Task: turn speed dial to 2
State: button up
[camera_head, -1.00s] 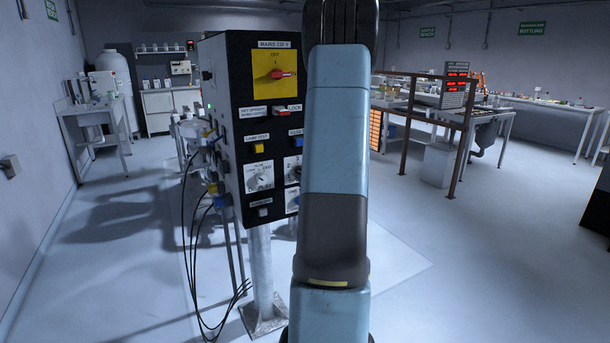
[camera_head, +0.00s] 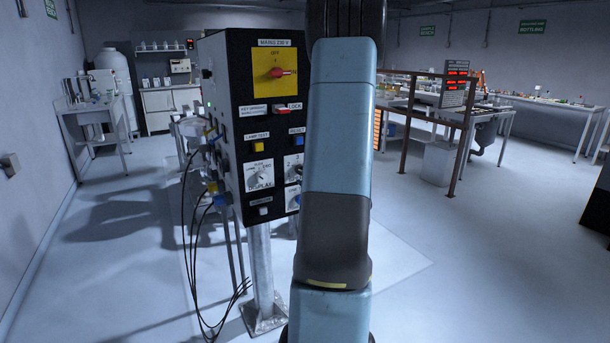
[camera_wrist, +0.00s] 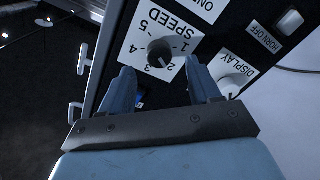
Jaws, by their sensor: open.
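The speed dial (camera_wrist: 160,53) is a dark round knob on a white plate marked SPEED with numbers 1 to 5, upside down in the wrist view. A light mark on the knob's lower edge seems to point near 2, but it is small. In the head view my arm hides most of the speed plate (camera_head: 292,168). My gripper (camera_wrist: 160,66) is open, its two blue fingers on either side of the knob's lower part. A gap shows between each finger and the knob; I cannot tell the depth.
The white DISPLAY knob (camera_wrist: 232,84) is close beside the right finger. The HORN OFF button (camera_wrist: 289,22) is farther right. The black control panel (camera_head: 222,130) stands on a metal post (camera_head: 261,270), with cables (camera_head: 187,230) hanging at its left.

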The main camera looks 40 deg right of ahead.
jog(key=s+a, duration=0.2)
jog(key=s, duration=0.7)
jog(key=shift+s, duration=0.1)
